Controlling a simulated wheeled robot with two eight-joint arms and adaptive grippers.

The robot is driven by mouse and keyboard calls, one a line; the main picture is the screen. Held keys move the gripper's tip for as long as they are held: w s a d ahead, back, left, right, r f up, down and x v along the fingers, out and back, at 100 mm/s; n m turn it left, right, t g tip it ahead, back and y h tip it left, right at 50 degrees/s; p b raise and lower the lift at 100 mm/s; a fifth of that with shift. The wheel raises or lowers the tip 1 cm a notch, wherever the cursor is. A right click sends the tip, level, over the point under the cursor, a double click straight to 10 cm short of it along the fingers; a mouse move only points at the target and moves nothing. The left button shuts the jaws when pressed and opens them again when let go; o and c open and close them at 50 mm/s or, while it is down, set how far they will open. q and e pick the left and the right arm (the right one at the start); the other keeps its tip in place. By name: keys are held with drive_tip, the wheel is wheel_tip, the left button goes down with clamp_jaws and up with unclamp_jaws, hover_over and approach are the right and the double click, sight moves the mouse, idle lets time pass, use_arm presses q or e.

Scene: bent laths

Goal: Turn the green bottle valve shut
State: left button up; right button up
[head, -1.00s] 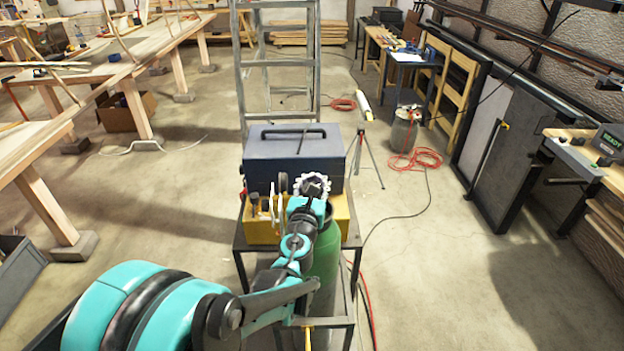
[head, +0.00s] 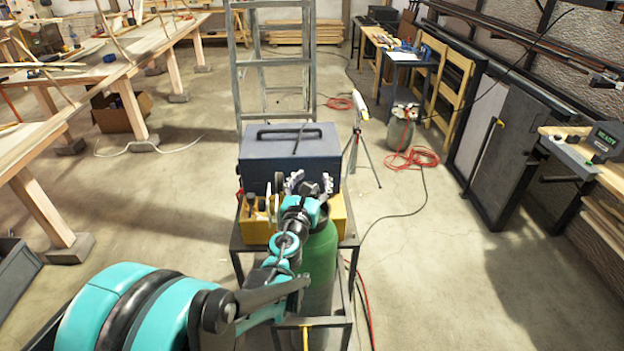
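The green bottle (head: 318,262) stands upright in a dark metal frame cart. My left arm comes in from the lower left and covers part of it. My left gripper (head: 311,182) is over the bottle's top end, its two pale ridged fingers spread apart and pointing away from me. A small dark part shows between the fingers; I cannot tell whether it is the valve or part of the gripper. The valve is not clearly visible, and contact with it cannot be told. My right gripper is not in view.
A dark blue case (head: 290,155) with a handle stands just behind the gripper. A yellow box (head: 258,226) sits left of the bottle on the cart (head: 238,243). A ladder (head: 240,90) stands behind. The floor to the right is mostly clear, with red hoses (head: 412,158).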

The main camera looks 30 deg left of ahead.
use_arm(q)
wheel_tip(320, 180, up, 10)
idle(0.7)
drive_tip(key=shift+o, duration=0.3)
drive_tip(key=shift+a, duration=0.1)
